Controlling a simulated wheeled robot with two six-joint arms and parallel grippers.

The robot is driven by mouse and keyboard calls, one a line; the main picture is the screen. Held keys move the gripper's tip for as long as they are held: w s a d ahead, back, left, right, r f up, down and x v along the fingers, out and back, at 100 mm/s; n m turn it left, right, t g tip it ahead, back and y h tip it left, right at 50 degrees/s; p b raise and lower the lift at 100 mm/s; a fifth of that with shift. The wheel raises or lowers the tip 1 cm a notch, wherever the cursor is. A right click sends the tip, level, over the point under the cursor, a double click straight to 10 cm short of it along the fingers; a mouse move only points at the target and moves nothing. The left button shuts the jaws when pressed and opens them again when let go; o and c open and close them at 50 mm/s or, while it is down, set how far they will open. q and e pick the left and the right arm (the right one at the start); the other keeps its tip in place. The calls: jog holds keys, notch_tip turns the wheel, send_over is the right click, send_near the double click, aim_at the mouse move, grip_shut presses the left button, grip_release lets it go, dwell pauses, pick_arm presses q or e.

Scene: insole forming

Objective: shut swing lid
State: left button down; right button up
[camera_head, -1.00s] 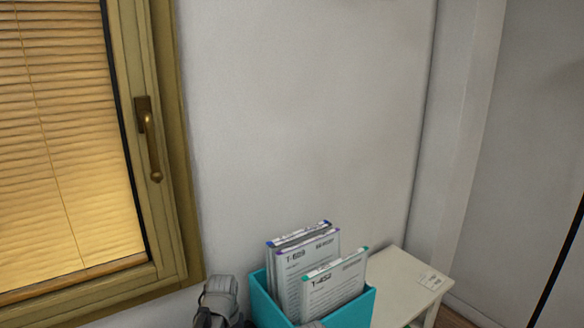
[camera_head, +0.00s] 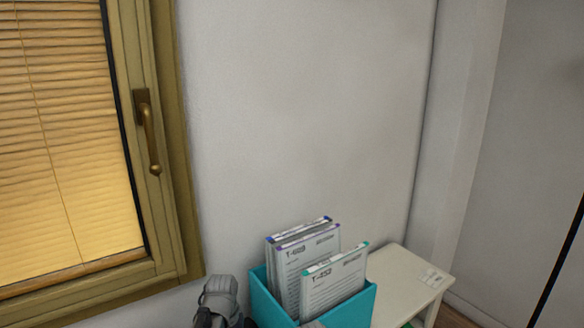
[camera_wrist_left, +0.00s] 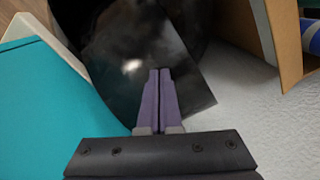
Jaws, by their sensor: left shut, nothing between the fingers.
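In the left wrist view, my left gripper (camera_wrist_left: 159,76) has its two purple fingers pressed together with nothing between them. The fingertips lie over a dark, glossy, flat panel (camera_wrist_left: 185,75), which may be the swing lid. I cannot tell whether they touch it. The panel has a straight edge at the lower right, and a dark rounded form lies behind it. Neither the panel nor its hinge can be made out in the head view. My right gripper is in neither view.
A teal box (camera_head: 262,302) with several labelled folders (camera_head: 310,265) stands by a white table (camera_head: 405,277). A window (camera_head: 70,150) with a brass handle is at left. In the wrist view, a teal surface (camera_wrist_left: 45,110) lies left and a cardboard edge (camera_wrist_left: 278,45) upper right, above pale floor.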

pick_arm(q)
jog(key=shift+f+b, duration=2.5)
jog(key=shift+f, duration=0.2)
notch_tip(320, 180, up, 12)
jog(key=p, duration=1.2)
jog(key=shift+r, duration=0.15)
jog(key=s+d+m+y, duration=0.1)
jog(key=s+d+m, duration=0.3)
jog(key=s+d, duration=0.6)
jog(key=s, duration=0.4)
jog(key=shift+s+d+r+m+p, duration=0.2)
jog(key=shift+d+r+m+p, duration=0.05)
jog(key=shift+r+m+p, duration=0.1)
